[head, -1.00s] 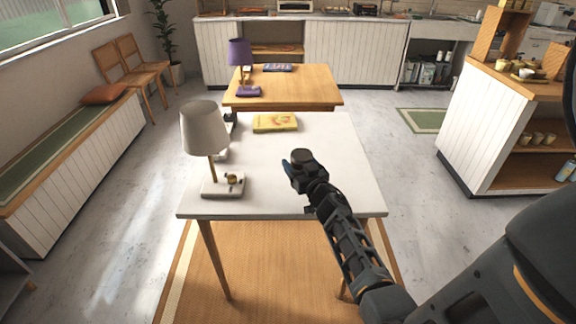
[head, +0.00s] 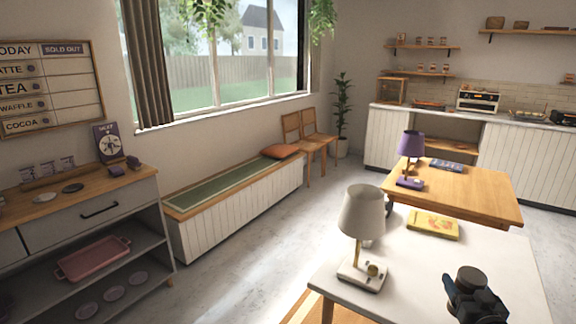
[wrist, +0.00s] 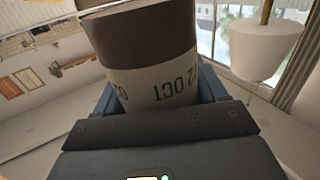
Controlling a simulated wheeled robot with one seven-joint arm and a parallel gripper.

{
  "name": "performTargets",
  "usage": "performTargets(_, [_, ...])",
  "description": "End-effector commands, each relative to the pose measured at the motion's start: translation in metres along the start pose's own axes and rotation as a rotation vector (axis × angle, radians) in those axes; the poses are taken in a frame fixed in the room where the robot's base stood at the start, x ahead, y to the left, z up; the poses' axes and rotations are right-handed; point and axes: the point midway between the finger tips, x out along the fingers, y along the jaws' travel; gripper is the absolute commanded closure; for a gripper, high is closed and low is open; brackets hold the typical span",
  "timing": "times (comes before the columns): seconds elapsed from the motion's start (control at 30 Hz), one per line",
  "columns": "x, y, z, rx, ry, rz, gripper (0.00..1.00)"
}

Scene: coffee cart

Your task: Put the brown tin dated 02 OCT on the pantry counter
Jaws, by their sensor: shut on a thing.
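A brown tin (wrist: 150,40) fills the middle of the wrist view, with a pale band reading "02 OCT". My gripper (wrist: 165,100) is shut on it, its dark jaws on either side of the tin's lower part. In the head view, my gripper (head: 476,302) is at the lower right over the white table, with the tin's brown top (head: 470,277) showing above the jaws. A long white-panelled counter (head: 540,152) stands along the back wall; no label shows whether it is the pantry counter.
A white table (head: 500,255) holds a cream lamp (head: 361,215) and a yellow book (head: 433,224). A wooden table (head: 480,190) behind it holds a purple lamp (head: 411,144). A sideboard (head: 85,197) stands at the left, beside a bench (head: 240,205). Open floor lies between bench and tables.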

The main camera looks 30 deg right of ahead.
Motion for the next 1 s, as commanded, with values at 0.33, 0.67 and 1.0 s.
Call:
performTargets(0.33, [-0.034, -0.176, 0.05, -0.019, -0.01, -0.293, 0.78])
performTargets(0.67, [-0.117, -0.329, 0.086, -0.011, -0.001, -0.544, 0.78])
performTargets(1.0, [-0.194, -0.415, 0.101, 0.005, 0.01, -0.69, 0.78])
